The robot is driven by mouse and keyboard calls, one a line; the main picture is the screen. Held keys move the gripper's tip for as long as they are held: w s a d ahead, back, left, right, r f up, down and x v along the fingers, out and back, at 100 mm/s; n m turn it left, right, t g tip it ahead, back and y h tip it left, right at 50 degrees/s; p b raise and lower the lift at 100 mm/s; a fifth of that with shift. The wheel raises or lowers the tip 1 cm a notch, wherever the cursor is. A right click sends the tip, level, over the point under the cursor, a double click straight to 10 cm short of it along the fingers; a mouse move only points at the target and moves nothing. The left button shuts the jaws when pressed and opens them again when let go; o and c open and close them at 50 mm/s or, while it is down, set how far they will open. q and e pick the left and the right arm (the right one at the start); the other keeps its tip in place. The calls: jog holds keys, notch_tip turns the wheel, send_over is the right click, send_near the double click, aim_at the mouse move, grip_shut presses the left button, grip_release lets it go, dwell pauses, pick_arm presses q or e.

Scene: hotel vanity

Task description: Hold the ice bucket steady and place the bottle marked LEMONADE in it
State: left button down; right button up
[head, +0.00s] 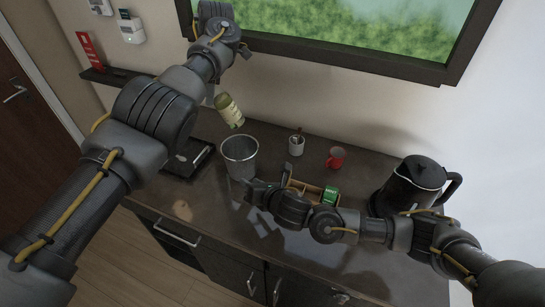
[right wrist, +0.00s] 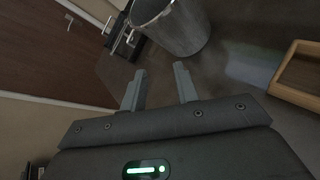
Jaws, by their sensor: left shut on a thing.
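The ice bucket (head: 240,160) is a grey metal pail standing upright on the counter, and its interior shows no bottle. It is also at the top of the right wrist view (right wrist: 182,28). A pale yellow-green bottle (head: 229,111) with a light label is tilted in the air above and slightly left of the bucket; I cannot read its label. My left gripper (head: 216,98) is shut on the bottle, mostly hidden behind my left arm. My right gripper (head: 252,188) is low beside the bucket's near right side. Its fingers (right wrist: 160,72) are apart, empty and short of the bucket wall.
A wooden box (head: 299,186) with a green item (head: 330,195) stands right of the bucket, partly behind my right arm. A white mug (head: 296,146), a red mug (head: 336,157) and a black kettle (head: 408,187) stand farther right. A dark tray (head: 190,158) lies left of the bucket.

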aim_at(256, 143)
jog(key=w+d+r+n+t+h, duration=0.2)
jog(key=w+d+r+n, duration=0.1)
jog(key=w+d+r, duration=0.25)
jog(key=x, duration=1.1)
jog(key=shift+d+f, duration=0.2)
jog(key=shift+f, duration=0.1)
